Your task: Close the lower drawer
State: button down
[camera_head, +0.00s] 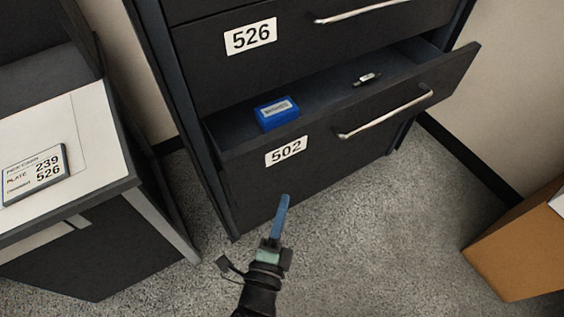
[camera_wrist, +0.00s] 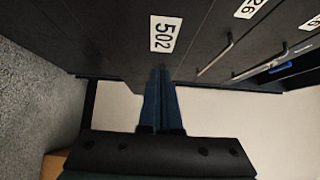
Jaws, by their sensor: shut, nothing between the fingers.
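The lower drawer (camera_head: 348,139), labelled 502, is pulled out of the dark cabinet. It has a silver bar handle (camera_head: 385,113) on its front. A blue box (camera_head: 277,113) and a small dark and silver item (camera_head: 367,79) lie inside it. My gripper (camera_head: 284,200) has long blue fingers that are shut and empty. In the head view its tips appear just below the 502 label, over the drawer front's lower part. In the wrist view the closed fingers (camera_wrist: 163,75) point toward the dark front below the 502 label (camera_wrist: 165,34). I cannot tell whether they touch it.
A drawer labelled 526 (camera_head: 209,59) above is shut. A desk (camera_head: 105,165) with a label plate (camera_head: 34,174) stands at the left. A brown box (camera_head: 520,245) stands at the lower right. Grey carpet (camera_head: 400,220) is clear in front of the cabinet.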

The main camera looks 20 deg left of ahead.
send_near(285, 153)
jog(key=w+d, duration=0.2)
jog(key=w, duration=0.2)
jog(key=shift+w+a+p, duration=0.2)
jog(key=shift+w+a, duration=0.25)
jog(key=shift+a, duration=0.25)
jog(key=shift+w+a+p, duration=0.15)
jog(key=shift+w+a, duration=0.3)
jog(key=shift+a, duration=0.25)
